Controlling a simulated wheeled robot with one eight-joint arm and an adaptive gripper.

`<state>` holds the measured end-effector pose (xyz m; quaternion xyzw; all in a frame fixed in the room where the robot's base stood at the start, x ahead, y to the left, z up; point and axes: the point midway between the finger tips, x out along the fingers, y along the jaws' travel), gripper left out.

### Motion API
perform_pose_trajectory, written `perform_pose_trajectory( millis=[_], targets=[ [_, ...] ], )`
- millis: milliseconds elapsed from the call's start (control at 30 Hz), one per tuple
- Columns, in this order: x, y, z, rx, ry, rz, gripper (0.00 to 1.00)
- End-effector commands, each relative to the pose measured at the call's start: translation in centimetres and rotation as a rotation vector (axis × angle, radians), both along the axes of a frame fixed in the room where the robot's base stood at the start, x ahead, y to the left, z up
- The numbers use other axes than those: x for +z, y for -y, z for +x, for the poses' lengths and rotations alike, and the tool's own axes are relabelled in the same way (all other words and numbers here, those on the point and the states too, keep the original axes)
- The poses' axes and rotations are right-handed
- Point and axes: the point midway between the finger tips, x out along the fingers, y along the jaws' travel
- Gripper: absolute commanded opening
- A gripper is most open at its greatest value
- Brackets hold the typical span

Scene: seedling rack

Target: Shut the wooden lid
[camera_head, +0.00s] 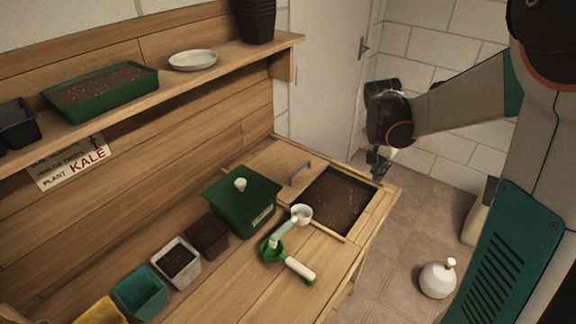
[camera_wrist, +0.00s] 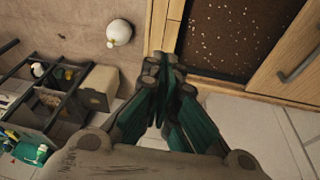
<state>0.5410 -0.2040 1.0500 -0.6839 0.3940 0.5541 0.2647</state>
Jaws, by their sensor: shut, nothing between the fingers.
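The wooden lid (camera_head: 268,160) is a flat panel with a grey bar handle (camera_head: 299,173), at the far end of the bench. It lies beside the soil bin (camera_head: 338,200), whose opening shows dark speckled soil. In the wrist view the lid (camera_wrist: 288,85) is at the right edge with its handle (camera_wrist: 300,64), and the soil bin (camera_wrist: 240,32) is at the top. My gripper (camera_head: 377,170) is past the bench's far right edge, apart from the lid and handle. In the wrist view my gripper (camera_wrist: 168,72) is shut and empty.
Several small pots line the bench. A shelf (camera_head: 210,75) runs above. A white round bottle (camera_head: 437,279) stands on the floor.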

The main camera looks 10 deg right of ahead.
Motion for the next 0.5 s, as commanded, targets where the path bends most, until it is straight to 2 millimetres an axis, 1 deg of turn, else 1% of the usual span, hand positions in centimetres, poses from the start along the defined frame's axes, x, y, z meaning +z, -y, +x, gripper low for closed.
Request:
perform_pose_trajectory(
  millis=[33,100,267,400,467,500],
  targets=[
    [-0.3,-1.1,1.9,0.098,-0.008,0.017,0.00],
    [-0.6,-2.5,4.2,0.247,-0.017,0.038,0.00],
    [-1.4,-6.4,9.4,0.589,-0.025,0.078,0.00],
    [-2.1,-10.0,13.6,0.889,-0.015,0.097,0.00],
    [-2.4,-11.7,15.4,1.015,-0.006,0.102,0.00],
    [-2.6,-12.8,16.5,1.100,0.001,0.103,0.00]
  ],
)
